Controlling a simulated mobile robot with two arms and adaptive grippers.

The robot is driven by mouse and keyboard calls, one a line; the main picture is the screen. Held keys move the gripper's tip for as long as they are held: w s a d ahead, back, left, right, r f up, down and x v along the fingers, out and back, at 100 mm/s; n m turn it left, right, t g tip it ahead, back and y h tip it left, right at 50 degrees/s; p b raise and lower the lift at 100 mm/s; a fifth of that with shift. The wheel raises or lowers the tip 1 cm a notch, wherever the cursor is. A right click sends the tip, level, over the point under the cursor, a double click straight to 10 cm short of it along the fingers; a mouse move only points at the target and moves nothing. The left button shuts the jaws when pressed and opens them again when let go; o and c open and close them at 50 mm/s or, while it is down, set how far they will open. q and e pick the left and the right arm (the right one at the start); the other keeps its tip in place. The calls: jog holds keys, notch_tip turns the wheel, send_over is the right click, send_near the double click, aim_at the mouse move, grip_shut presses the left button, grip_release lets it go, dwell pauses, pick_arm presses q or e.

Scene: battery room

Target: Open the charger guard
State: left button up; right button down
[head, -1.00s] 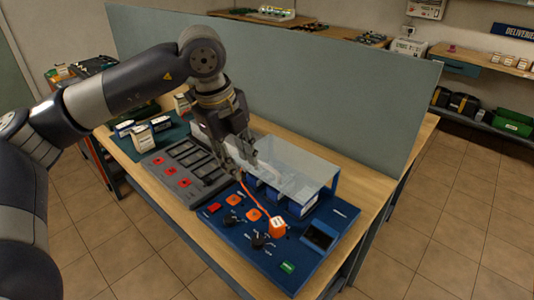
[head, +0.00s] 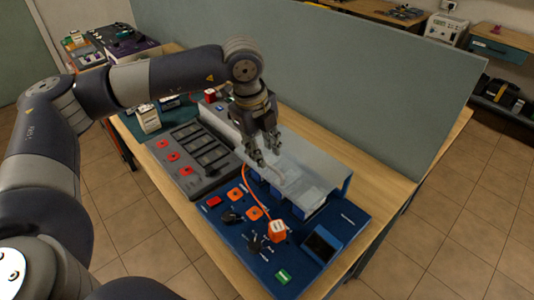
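The charger guard (head: 312,165) is a clear, pale panel over a row of blue charger bays (head: 313,204) at the back of the blue board. It appears to lie down over the bays; its exact tilt is hard to tell. My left gripper (head: 267,156) points down at the guard's left part, with its fingertips apart and nothing between them. I cannot tell whether the fingertips touch the panel. My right gripper is out of view.
The blue board (head: 300,275) holds an orange plug (head: 276,231) on an orange cable, black connectors and a small screen (head: 321,244). A grey battery rack (head: 190,155) stands to its left. A grey-green partition (head: 320,90) closes off the bench behind.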

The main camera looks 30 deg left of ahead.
aim_at(268, 164)
pick_arm(q)
jog(key=f, duration=0.1)
jog(key=w+f, duration=0.1)
jog(key=shift+d+f+p, duration=0.15)
jog(key=shift+f+p, duration=0.15)
jog(key=shift+f, duration=0.1)
jog(key=shift+w+f, duration=0.15)
jog(key=shift+f, duration=0.5)
grip_shut()
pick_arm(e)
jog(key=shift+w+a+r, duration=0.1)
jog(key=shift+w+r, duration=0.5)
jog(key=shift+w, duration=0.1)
